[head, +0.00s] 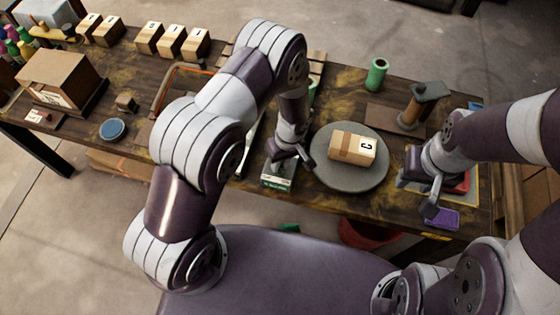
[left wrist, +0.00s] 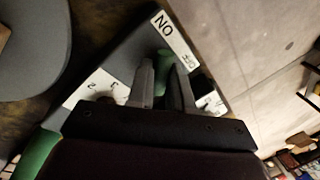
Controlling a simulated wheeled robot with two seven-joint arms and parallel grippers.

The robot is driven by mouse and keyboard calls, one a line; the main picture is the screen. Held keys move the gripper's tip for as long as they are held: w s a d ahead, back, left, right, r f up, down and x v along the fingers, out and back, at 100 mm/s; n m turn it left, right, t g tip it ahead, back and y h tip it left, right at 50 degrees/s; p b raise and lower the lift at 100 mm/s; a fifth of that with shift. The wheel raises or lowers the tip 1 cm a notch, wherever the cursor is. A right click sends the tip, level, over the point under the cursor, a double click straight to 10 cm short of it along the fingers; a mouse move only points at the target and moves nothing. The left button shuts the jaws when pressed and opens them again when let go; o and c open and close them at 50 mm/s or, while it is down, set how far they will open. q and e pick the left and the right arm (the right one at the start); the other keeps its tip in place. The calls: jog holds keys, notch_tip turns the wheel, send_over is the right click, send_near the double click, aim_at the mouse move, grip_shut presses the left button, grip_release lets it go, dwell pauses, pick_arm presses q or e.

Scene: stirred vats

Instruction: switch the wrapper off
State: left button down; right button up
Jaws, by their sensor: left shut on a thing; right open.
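The wrapper's round grey turntable (head: 335,180) bears a cardboard box (head: 352,148) with a white label. At its left front sits the wrapper's control box (head: 278,181), partly hidden under my left gripper (head: 292,160). In the left wrist view the dark control box (left wrist: 132,52) has a white ON label (left wrist: 172,35), an OFF mark (left wrist: 189,62) and a numbered dial plate (left wrist: 97,86). My left gripper (left wrist: 165,92) is shut on a green switch lever (left wrist: 164,66); I cannot tell which setting it is at. My right gripper (head: 425,195) is open, right of the turntable.
A post with a dark top (head: 428,92) and a green roll (head: 377,72) stand behind the turntable. A purple item (head: 441,217) lies below my right gripper. Several small boxes (head: 172,40), a larger carton (head: 60,78) and a blue disc (head: 112,129) are on the left.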

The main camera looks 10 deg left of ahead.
pick_arm(q)
jog(key=m+b, duration=0.1)
jog(key=m, duration=0.1)
jog(key=m+b, duration=0.1)
jog(key=m, duration=0.2)
jog(key=shift+f+t+y, duration=0.1)
jog(key=shift+t+y, duration=0.2)
jog(key=shift+t, duration=0.1)
jog(key=m+b, duration=0.2)
jog(key=m, duration=0.2)
jog(key=shift+s+d+t, duration=0.1)
jog(key=shift+s+t, duration=0.05)
jog(key=shift+t, duration=0.25)
jog(key=m+t+b, duration=0.1)
jog(key=m+b, duration=0.1)
jog(key=m, duration=0.2)
jog(key=shift+m, duration=0.4)
jog(key=shift+s+m+b, duration=0.1)
jog(key=shift+m+b, duration=0.5)
jog(key=shift+m, duration=1.1)
jog(key=shift+h, duration=0.4)
jog(key=c, duration=1)
grip_release()
jog(key=shift+c, duration=0.2)
